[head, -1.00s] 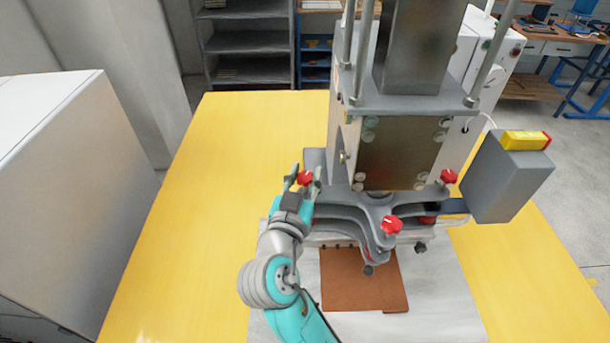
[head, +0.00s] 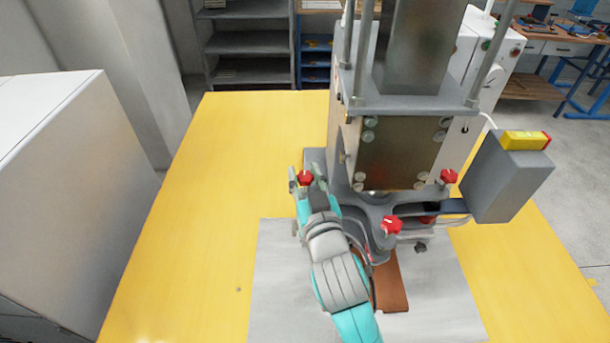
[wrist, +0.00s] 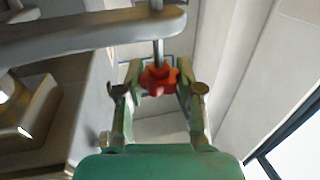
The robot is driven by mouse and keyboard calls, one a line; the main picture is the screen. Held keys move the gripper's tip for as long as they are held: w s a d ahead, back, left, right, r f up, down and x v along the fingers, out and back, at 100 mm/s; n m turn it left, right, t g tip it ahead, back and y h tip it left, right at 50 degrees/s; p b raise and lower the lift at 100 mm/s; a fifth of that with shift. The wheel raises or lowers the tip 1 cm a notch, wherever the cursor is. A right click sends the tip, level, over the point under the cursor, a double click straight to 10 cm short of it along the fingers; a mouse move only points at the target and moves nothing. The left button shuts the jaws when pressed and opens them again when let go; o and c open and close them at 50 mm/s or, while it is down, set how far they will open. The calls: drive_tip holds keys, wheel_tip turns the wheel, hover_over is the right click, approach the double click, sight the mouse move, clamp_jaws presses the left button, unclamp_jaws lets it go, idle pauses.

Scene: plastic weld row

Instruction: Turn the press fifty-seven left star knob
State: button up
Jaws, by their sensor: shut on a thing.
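The left star knob (head: 305,178) is red and sits at the left end of the press's grey bracket. In the wrist view the red knob (wrist: 159,79) is on a metal stem, between the two fingers of my gripper (wrist: 160,84). In the head view my gripper (head: 306,181) reaches the knob from the near side, with one finger on each side of it. It is shut on the knob. The press (head: 400,150) stands upright on the table, and my arm hides part of its bracket.
Two more red star knobs are on the bracket, one at the front (head: 391,225) and one at the right (head: 448,177). A grey box (head: 508,180) with a yellow top juts out at the right. A brown plate (head: 391,285) lies below. The yellow table (head: 190,230) is clear at the left.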

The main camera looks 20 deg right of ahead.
idle(0.4)
drive_tip(key=o, duration=1.2)
drive_tip(key=shift+a+m+h, duration=0.1)
drive_tip(key=shift+m+h, duration=0.3)
drive_tip(key=shift+h, duration=0.2)
